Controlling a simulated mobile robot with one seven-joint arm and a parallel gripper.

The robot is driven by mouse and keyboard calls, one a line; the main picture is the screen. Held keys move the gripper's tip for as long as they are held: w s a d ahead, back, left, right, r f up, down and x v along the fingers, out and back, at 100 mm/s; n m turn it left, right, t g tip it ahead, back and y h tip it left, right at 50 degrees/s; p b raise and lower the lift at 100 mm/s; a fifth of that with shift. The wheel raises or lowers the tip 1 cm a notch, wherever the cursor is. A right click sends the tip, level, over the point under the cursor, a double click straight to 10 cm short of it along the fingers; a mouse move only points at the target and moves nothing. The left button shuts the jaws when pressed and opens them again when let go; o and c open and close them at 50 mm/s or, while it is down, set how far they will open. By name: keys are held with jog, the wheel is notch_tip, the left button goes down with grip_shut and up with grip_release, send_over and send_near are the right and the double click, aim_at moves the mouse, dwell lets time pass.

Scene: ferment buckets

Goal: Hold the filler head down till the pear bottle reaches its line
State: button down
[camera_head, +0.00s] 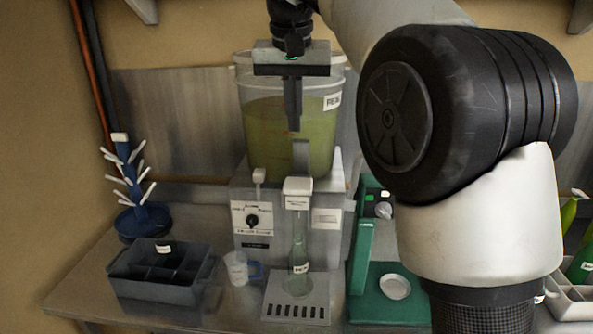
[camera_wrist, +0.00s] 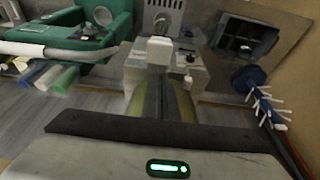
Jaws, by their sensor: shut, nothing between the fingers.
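The filler head (camera_head: 298,187) is a pale block on the front of the filling machine. It also shows in the wrist view (camera_wrist: 160,48). A clear green-tinted bottle (camera_head: 299,245) with a small label stands upright under it on the slotted drip tray (camera_head: 297,309). I cannot make out a fill line or the liquid level. My gripper (camera_head: 292,122) is shut and empty, pointing down above the filler head and apart from it, in front of the bucket. In the wrist view its fingers (camera_wrist: 163,100) hide part of the bucket.
A bucket of yellow-green liquid (camera_head: 265,130) sits on the machine (camera_head: 262,218). A dark divided crate (camera_head: 160,275), a blue bottle tree (camera_head: 140,215) and a measuring jug (camera_head: 238,268) stand left. A green capper (camera_head: 385,300) stands right, partly behind my arm.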

jog(key=shift+f, duration=0.1)
jog(key=b, duration=0.2)
send_over(296, 183)
jog(key=s, duration=0.1)
notch_tip(296, 183, down, 12)
jog(key=shift+s+f, duration=0.1)
jog(key=shift+s, duration=0.05)
jog(key=shift+f, duration=0.65)
